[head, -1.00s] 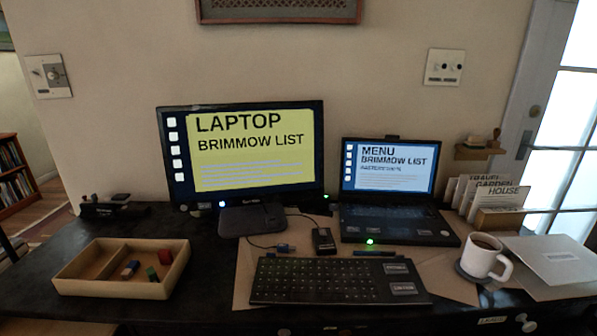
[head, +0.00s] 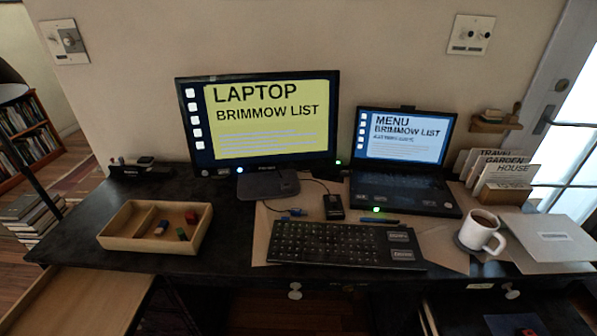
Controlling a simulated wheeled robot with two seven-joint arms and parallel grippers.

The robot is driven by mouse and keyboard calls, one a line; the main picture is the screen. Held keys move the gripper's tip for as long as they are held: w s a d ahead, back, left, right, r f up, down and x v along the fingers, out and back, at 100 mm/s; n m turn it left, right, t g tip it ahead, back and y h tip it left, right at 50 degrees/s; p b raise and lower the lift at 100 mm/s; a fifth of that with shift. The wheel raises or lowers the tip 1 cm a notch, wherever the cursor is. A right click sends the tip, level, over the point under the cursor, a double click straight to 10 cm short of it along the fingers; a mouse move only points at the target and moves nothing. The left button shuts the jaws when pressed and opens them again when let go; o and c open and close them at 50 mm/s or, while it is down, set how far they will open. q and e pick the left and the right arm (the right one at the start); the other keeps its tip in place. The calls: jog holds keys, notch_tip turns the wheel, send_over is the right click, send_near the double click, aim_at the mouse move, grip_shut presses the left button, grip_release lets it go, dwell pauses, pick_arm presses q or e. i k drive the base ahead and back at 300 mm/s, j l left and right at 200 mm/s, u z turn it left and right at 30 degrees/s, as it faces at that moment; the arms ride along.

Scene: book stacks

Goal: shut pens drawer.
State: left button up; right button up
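No drawer shows a readable "pens" label, so I cannot tell which is the pens drawer. At the lower left, a pale wooden drawer-like tray (head: 85,297) sticks out below the desk top; the frame cuts it off and its inside looks empty. At the lower right, a dark open drawer (head: 462,318) shows partly, with a dark blue item and a small red one in it. A small label (head: 480,286) and another knob (head: 512,291) are at the right front. Neither gripper is in view.
The black desk top (head: 75,235) carries a wooden tray (head: 120,244) with small blocks, a monitor (head: 262,120), a keyboard (head: 340,243), a laptop (head: 405,190) and a white mug (head: 484,229). Book piles (head: 32,215) stand on the floor at left.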

aim_at(65, 300)
jog(key=u, duration=2.45)
